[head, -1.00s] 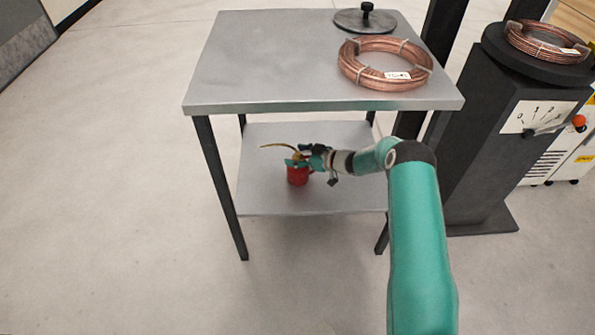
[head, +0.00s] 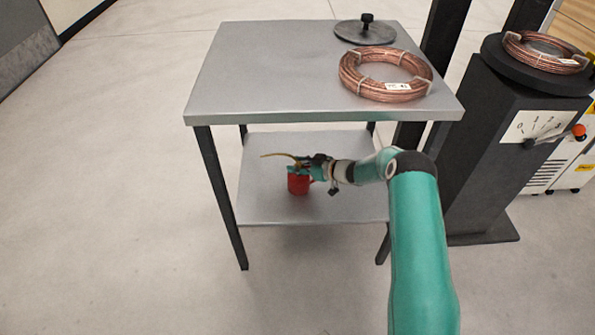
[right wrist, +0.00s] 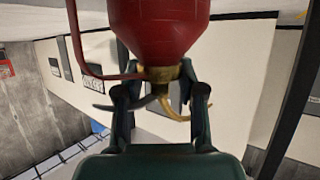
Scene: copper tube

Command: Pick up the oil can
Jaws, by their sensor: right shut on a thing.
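The red oil can (head: 298,185) with a thin brass spout (head: 278,155) is upright at the lower shelf (head: 265,210) of the grey table. I cannot tell whether its base touches the shelf. My right gripper (head: 302,168) reaches in from the right and is shut on the can's upper part. In the right wrist view the red can body (right wrist: 160,25) shows at the top, and the gripper fingers (right wrist: 160,95) lie on both sides of its brass neck (right wrist: 163,73). The red handle (right wrist: 78,45) is at the left there. My left gripper is not in view.
The table's top (head: 270,75) overhangs the lower shelf, with a dark leg (head: 222,200) at the left. A copper coil (head: 385,75) and a round dark lid (head: 365,31) lie on top. A black scale (head: 530,110) carrying another coil (head: 545,50) stands at the right.

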